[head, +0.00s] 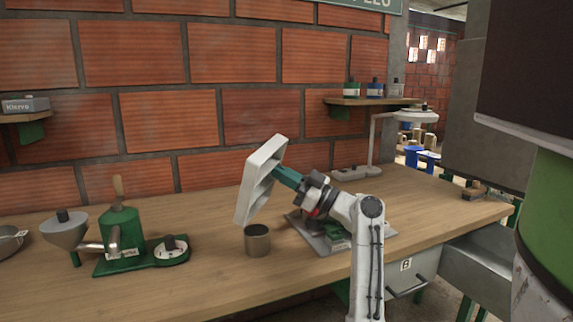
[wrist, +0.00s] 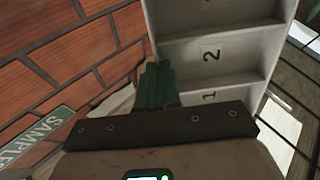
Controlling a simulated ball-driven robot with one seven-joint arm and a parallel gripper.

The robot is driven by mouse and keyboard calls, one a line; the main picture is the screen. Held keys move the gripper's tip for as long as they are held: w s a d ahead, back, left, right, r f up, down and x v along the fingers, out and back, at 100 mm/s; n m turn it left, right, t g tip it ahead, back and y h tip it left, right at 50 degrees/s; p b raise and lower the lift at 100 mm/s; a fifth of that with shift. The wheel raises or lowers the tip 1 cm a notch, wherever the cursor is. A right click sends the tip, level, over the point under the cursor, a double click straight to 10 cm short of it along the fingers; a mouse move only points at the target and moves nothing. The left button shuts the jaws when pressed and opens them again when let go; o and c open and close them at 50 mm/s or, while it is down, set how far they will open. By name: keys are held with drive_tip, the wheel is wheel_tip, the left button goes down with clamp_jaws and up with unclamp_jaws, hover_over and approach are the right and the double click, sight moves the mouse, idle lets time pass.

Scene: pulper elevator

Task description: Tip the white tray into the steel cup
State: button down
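The white tray (head: 258,182) is tilted steeply, nearly on edge, above the bench. Its lower end is close to the steel cup (head: 257,241), above and slightly left of its rim. The cup stands upright on the bench; its inside looks dark and I cannot tell what it holds. My gripper (head: 284,176) has its green fingers shut on the tray's side from the right. In the wrist view the green fingers (wrist: 158,82) meet the edge of the tray (wrist: 215,55), whose compartments numbered 1 and 2 look empty where they show.
A green grinder (head: 119,235) with a funnel stands left of the cup on the wooden bench (head: 190,285). A grey mat (head: 318,240) with a green item lies right of the cup. A white lamp (head: 372,150) stands behind. A brick wall backs the bench.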

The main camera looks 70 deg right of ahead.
sight(268, 163)
drive_tip(key=shift+w+d+r+g+p, duration=0.1)
drive_tip(key=shift+w+r+g+p, duration=0.5)
drive_tip(key=shift+p, duration=1.8)
drive_tip(key=shift+w+r+g+p, duration=0.4)
drive_tip(key=shift+w+g+p, duration=0.4)
drive_tip(key=shift+p, duration=1.55)
drive_tip(key=g+p, duration=0.1)
drive_tip(key=p, duration=0.1)
drive_tip(key=w+p, duration=0.1)
drive_tip(key=p, duration=0.2)
drive_tip(key=shift+w+r+g, duration=0.2)
drive_tip(key=shift+w+g, duration=0.05)
drive_tip(key=shift+g, duration=0.15)
drive_tip(key=w+g+p, duration=0.1)
drive_tip(key=p, duration=0.1)
drive_tip(key=w+g+p, duration=0.1)
drive_tip(key=p, duration=0.2)
drive_tip(key=w+g+p, duration=0.1)
drive_tip(key=p, duration=0.2)
drive_tip(key=shift+w+d+r, duration=0.15)
drive_tip(key=shift+r, duration=0.1)
drive_tip(key=w+f+g+y+b, duration=0.1)
drive_tip(key=w+f+g+b, duration=0.3)
drive_tip(key=w+f+g, duration=0.5)
drive_tip(key=f+g, duration=0.1)
drive_tip(key=g, duration=0.4)
drive_tip(key=shift+w+d+g, duration=0.3)
drive_tip(key=shift+b, duration=0.5)
